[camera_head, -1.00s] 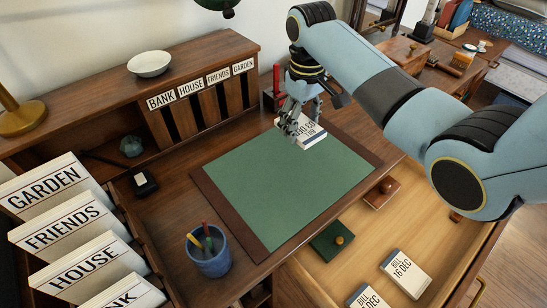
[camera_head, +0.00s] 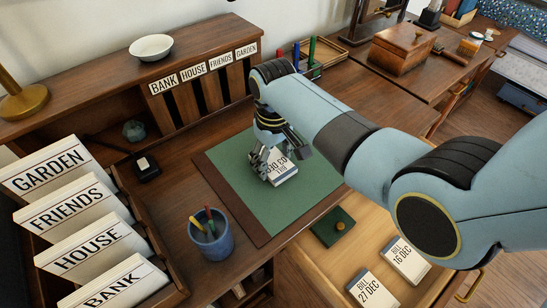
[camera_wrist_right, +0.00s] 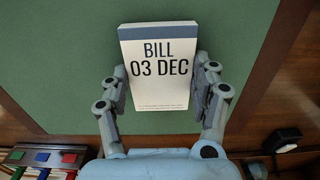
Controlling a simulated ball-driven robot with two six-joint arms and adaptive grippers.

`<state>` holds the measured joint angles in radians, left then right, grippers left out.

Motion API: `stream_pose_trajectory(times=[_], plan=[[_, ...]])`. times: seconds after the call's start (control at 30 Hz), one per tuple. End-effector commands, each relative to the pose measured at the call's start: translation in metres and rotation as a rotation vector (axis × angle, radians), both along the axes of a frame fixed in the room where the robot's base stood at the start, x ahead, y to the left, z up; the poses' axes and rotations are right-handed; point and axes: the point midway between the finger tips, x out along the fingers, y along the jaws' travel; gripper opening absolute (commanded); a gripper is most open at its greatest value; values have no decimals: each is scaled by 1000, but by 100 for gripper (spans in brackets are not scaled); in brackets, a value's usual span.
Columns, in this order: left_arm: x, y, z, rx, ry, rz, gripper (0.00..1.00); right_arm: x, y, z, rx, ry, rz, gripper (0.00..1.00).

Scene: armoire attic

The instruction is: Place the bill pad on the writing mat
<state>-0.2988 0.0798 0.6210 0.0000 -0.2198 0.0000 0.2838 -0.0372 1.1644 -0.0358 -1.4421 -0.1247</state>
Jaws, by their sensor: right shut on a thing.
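The bill pad (camera_head: 284,168) is a white block with a blue-grey band; in the right wrist view the pad (camera_wrist_right: 157,85) reads "BILL 03 DEC". My right gripper (camera_head: 268,168) is shut on it, one finger on each side, as the right wrist view shows at the fingers (camera_wrist_right: 160,90). The green writing mat (camera_head: 243,187) with brown side strips lies on the desk, and the pad is over its green middle. I cannot tell whether the pad touches the mat. My left gripper is not in view.
Two other bill pads, "27 DEC" (camera_head: 371,289) and "16 DEC" (camera_head: 405,261), lie in the open drawer with a green knobbed block (camera_head: 332,228). A blue pen cup (camera_head: 210,235) stands left of the mat. Labelled card files (camera_head: 60,215) fill the left side.

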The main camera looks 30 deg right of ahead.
Motion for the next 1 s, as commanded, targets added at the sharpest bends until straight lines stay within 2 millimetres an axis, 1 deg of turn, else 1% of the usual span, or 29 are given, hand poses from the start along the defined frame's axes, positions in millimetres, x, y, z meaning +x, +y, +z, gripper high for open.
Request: stream_pose_trajectory(times=[0.17, 0.2, 0.37, 0.63, 0.73, 0.87, 1.0], plan=[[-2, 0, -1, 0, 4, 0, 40, 0, 0, -2, 0, 0, 0, 29], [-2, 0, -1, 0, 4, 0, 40, 0, 0, -3, 0, 0, 0, 64], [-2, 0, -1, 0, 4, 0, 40, 0, 0, -2, 0, 0, 0, 85], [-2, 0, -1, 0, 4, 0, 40, 0, 0, -2, 0, 0, 0, 86], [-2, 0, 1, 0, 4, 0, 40, 0, 0, 4, 0, 0, 0, 86], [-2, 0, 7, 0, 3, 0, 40, 1, 0, 25, 0, -3, 0, 86], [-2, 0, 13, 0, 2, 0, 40, 1, 0, 58, 0, -3, 1, 86]])
